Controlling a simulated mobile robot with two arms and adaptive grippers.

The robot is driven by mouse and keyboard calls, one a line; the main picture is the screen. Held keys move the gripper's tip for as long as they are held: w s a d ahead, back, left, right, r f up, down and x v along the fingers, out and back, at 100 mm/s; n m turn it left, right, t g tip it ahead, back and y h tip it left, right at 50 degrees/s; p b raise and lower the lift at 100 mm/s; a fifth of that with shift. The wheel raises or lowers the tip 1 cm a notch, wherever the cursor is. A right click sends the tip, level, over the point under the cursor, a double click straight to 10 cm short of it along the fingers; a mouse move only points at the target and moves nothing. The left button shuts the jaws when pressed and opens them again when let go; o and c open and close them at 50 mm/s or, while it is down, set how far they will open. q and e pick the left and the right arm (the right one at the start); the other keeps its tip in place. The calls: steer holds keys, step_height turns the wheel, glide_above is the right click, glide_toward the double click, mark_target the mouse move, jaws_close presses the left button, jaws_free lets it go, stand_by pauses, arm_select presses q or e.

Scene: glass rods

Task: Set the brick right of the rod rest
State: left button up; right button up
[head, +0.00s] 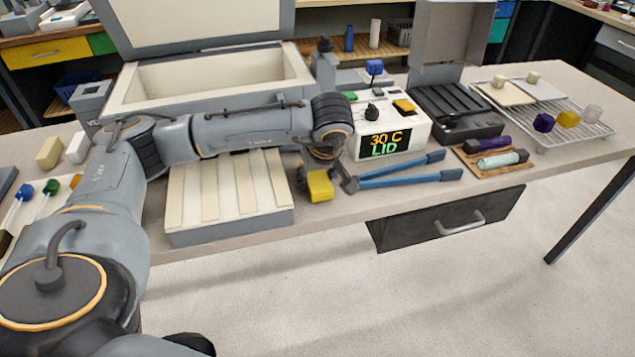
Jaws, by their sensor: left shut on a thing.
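My left gripper (325,160) is shut on a yellow block (320,186), the brick, near the front edge of the bench. The block hangs below the fingers; whether it touches the bench I cannot tell. Just left of it lies a grey tray with pale slats (228,196). At the far left, rods with blue, green and orange ends lie on a pale rest (62,189), partly cut off by my arm. Which of these two is the rod rest is not certain. My right gripper is out of view.
Blue-handled tongs (410,173) lie right of the block, very near it. Behind stands a display box (392,125) reading 30 C LID. An open kiln (210,80) stands at the back. A wire rack (590,130) is at the right. Pale blocks (49,153) stand at the left.

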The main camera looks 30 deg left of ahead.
arm_select(q)
steer(key=shift+f, duration=0.2)
steer(key=o, duration=1.3)
steer(key=shift+r, duration=0.1)
steer(key=shift+r, duration=0.2)
steer(key=v, duration=1.1)
steer(key=shift+s+d+r, duration=0.15)
steer(key=shift+s+r, duration=0.1)
steer(key=shift+r, duration=0.05)
